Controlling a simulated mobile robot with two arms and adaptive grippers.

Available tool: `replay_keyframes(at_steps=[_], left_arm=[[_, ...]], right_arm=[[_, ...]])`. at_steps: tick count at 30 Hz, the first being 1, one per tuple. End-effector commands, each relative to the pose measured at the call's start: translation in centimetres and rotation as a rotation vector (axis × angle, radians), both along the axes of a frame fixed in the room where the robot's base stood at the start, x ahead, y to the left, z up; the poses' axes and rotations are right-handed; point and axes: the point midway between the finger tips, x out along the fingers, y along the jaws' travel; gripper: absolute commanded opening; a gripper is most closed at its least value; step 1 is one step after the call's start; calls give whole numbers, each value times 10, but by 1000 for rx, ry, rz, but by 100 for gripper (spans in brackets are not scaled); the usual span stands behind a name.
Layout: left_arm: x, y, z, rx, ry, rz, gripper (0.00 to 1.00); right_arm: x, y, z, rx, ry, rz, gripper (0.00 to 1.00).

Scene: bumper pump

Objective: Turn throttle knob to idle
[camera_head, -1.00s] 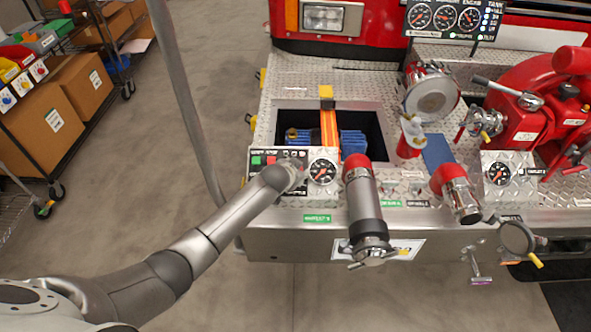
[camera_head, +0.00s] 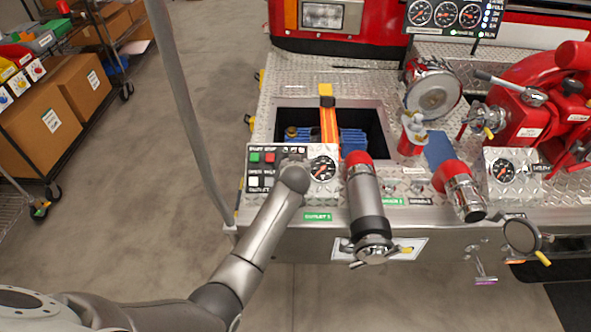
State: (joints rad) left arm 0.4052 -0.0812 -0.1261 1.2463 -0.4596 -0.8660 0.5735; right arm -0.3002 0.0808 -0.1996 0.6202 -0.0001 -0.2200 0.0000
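The control panel (camera_head: 254,181) sits on the front left of the metal bumper deck. It has green, red and white buttons and small labels along its left part. A round gauge (camera_head: 322,168) is at the panel's right end. My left gripper (camera_head: 292,157) is over the panel, between the buttons and the gauge. My wrist hides most of the gripper, and its fingers cannot be made out. I cannot see the throttle knob clearly; the part of the panel under my gripper is covered. My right gripper is not in view.
A capped outlet pipe (camera_head: 368,205) stands close right of the panel and juts over the bumper edge. Behind the panel is an open bay with an orange strap (camera_head: 328,125). A grey pole (camera_head: 184,100) rises at left. Shelves with boxes (camera_head: 45,118) stand far left.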

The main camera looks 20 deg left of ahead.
Motion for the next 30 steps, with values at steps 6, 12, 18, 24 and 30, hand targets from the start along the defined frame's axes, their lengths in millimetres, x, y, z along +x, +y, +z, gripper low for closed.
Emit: replay_keyframes(at_steps=[6,12,18,24,30], left_arm=[[1,0,1,-7,-4,13,13],[1,0,1,-7,-4,13,13],[1,0,1,-7,-4,11,52],[1,0,1,-7,-3,11,60],[0,0,1,-4,-2,7,60]], right_arm=[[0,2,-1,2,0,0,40],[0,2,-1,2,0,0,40],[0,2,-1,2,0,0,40],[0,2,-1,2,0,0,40],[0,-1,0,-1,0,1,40]])
